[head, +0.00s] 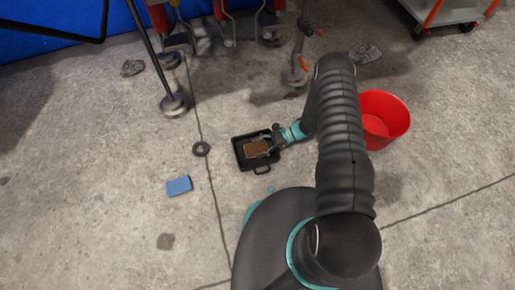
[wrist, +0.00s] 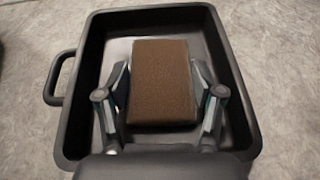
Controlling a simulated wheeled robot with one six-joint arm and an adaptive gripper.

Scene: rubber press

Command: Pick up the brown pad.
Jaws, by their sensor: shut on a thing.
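The brown pad (wrist: 163,82) is a rectangular block in the middle of the wrist view, inside a black tray (wrist: 243,115) with a side handle. In the head view the pad (head: 257,146) also shows in the tray (head: 240,161) on the concrete floor. My gripper (wrist: 160,92) reaches into the tray with one finger on each long side of the pad, shut on it. I cannot tell whether the pad is clear of the tray bottom. The gripper (head: 268,146) also shows in the head view, at the tray's right side.
A blue block (head: 179,186) and a dark ring (head: 201,149) lie on the floor left of the tray. A red tub (head: 384,117) stands to the right. Dark stones (head: 132,68) lie farther back. The floor at left is mostly clear.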

